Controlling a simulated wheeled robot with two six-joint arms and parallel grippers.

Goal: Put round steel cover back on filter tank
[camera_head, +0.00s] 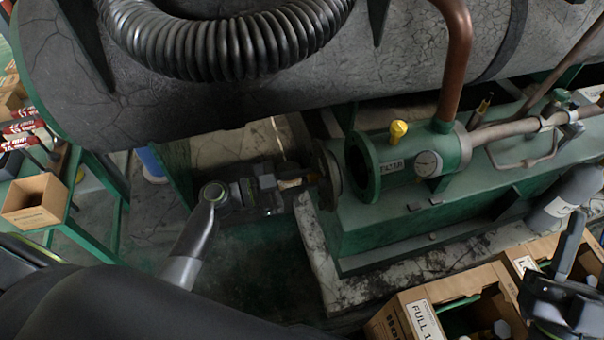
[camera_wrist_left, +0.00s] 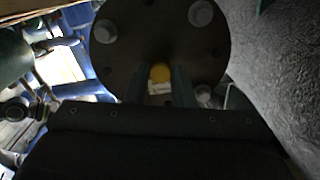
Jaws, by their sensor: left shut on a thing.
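The green filter tank (camera_head: 400,160) lies on its side, labelled FILTER, with a yellow knob on top and a round gauge. Its dark round opening faces left. The round steel cover (camera_head: 327,175) stands upright just left of that opening, apart from it by a small gap. My left gripper (camera_head: 305,181) comes from the left and is shut on the cover's outer side. In the left wrist view the cover (camera_wrist_left: 160,45) is a dark disc with bolt heads, in front of my left gripper's fingers (camera_wrist_left: 160,88). My right gripper (camera_head: 565,300) is at the lower right; its fingertips are unclear.
A large grey insulated vessel (camera_head: 250,70) with a ribbed hose (camera_head: 235,45) hangs over the back. Cardboard boxes (camera_head: 410,315) stand at the front right beside a grey cylinder (camera_head: 565,195). A green shelf (camera_head: 75,190) with an open box (camera_head: 35,200) is at the left.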

